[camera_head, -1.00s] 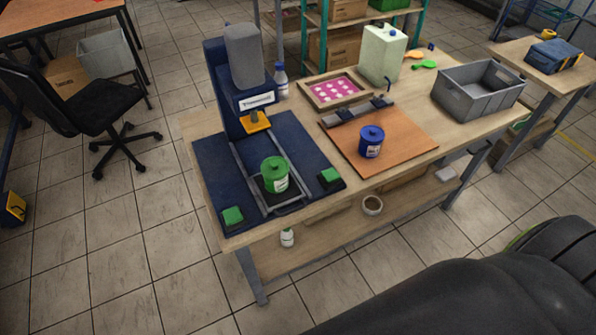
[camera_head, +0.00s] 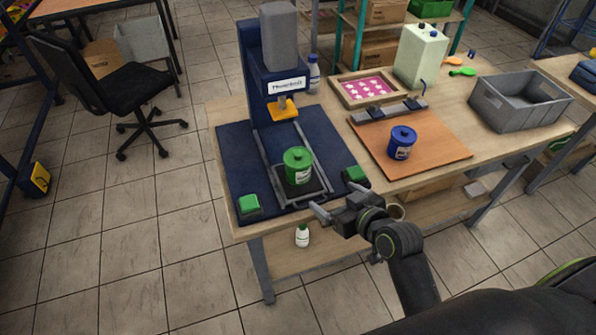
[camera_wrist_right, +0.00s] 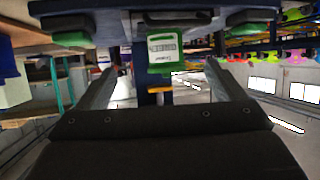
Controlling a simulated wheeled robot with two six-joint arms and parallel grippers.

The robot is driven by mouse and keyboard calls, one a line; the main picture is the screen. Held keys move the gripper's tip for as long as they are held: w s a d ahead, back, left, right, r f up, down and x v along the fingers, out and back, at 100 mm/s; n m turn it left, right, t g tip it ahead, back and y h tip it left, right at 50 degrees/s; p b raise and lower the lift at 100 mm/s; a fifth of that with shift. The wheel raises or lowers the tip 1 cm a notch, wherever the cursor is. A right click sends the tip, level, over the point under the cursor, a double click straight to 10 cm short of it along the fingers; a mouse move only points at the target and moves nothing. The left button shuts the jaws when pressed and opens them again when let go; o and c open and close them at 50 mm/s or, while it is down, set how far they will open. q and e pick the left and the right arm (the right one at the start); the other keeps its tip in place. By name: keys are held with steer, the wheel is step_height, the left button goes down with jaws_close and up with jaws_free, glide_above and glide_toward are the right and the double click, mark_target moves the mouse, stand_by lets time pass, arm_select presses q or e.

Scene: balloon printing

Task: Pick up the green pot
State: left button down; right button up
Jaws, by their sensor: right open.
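The green pot (camera_head: 299,166), with a green lid and white label, stands upright on the small dark plate of the blue press (camera_head: 262,70). My right gripper (camera_head: 336,202) is open and empty, in front of and to the right of the pot, near the table's front edge. It is apart from the pot. In the right wrist view, which looks upside down, the pot (camera_wrist_right: 162,55) shows beyond and between the two spread fingers (camera_wrist_right: 160,86). My left gripper is not in view.
Two green buttons (camera_head: 249,203) sit at the press base's front corners, the right one close to my right gripper. A blue pot (camera_head: 402,143) stands on the brown board (camera_head: 438,150). A grey crate (camera_head: 496,118) is on the table's right.

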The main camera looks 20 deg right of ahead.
mark_target(306, 174)
steer(key=x, duration=0.3)
steer(key=r+x, duration=0.1)
steer(key=x, duration=0.2)
steer(key=r+p+x, duration=0.1)
steer(key=x, duration=0.3)
steer(key=shift+w+a, duration=0.45)
steer(key=shift+f+p+x, duration=0.2)
steer(key=shift+p+x, duration=0.3)
steer(key=shift+x, duration=2.75)
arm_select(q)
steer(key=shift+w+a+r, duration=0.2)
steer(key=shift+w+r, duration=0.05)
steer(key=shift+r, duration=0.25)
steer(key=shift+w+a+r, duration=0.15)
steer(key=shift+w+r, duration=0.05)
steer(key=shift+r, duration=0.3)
arm_select(e)
steer(key=shift+s+t, duration=0.1)
steer(key=shift+t, duration=0.2)
steer(key=c, duration=1.2)
steer(key=shift+r, duration=0.1)
steer(key=shift+c, duration=0.5)
